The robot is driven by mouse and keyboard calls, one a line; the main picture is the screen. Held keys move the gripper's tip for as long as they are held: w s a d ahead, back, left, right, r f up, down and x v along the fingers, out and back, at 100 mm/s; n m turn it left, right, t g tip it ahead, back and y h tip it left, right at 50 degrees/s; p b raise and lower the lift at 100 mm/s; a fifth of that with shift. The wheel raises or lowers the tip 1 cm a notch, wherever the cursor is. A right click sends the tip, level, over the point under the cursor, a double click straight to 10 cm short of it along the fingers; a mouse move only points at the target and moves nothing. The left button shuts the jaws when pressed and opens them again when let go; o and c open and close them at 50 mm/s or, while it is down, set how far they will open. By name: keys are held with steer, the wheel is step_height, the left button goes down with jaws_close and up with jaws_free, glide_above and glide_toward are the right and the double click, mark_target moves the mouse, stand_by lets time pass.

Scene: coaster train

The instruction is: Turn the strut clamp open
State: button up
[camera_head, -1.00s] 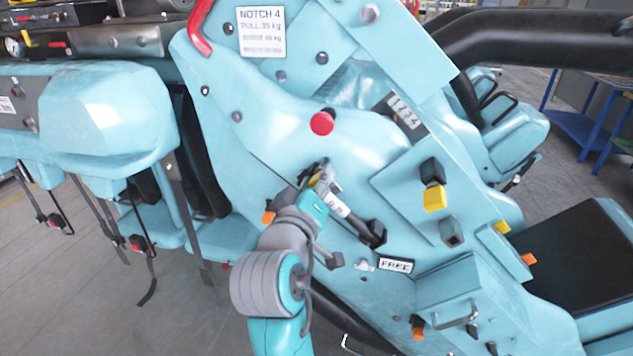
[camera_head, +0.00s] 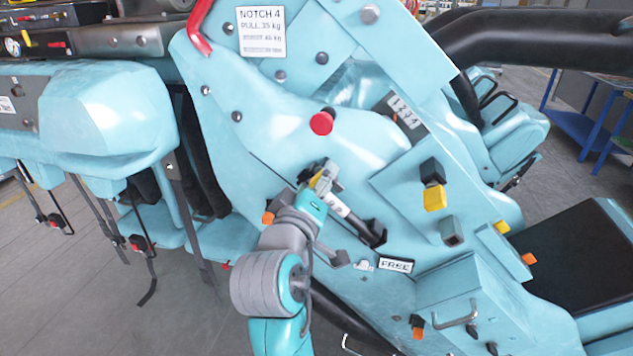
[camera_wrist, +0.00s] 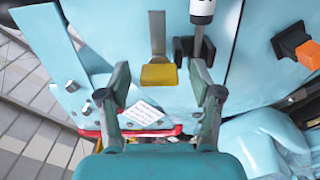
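A flat metal lever with a yellow tip (camera_wrist: 158,75), which appears to be the strut clamp, stands against the light-blue panel in the wrist view. My gripper (camera_wrist: 160,69) is open, with one finger on each side of the yellow tip and visible gaps to both. A strut (camera_wrist: 203,10) with a white and black end shows above the right finger, beside a dark block (camera_wrist: 187,50). In the head view my gripper (camera_head: 320,178) is at the upper end of the strut (camera_head: 343,207), partly hiding the yellow tip. I cannot tell the depth between fingers and lever.
A FREE label (camera_head: 397,266) lies below right of the strut. A red knob (camera_head: 321,123), a yellow-and-black block (camera_head: 434,198) and an orange-tipped piece (camera_wrist: 297,45) stick out nearby. A red handle (camera_head: 200,28) is at the upper left.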

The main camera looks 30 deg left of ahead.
steer(key=shift+s, duration=0.1)
steer(key=v, duration=1.1)
steer(key=shift+s, duration=0.35)
steer(key=shift+d, duration=0.15)
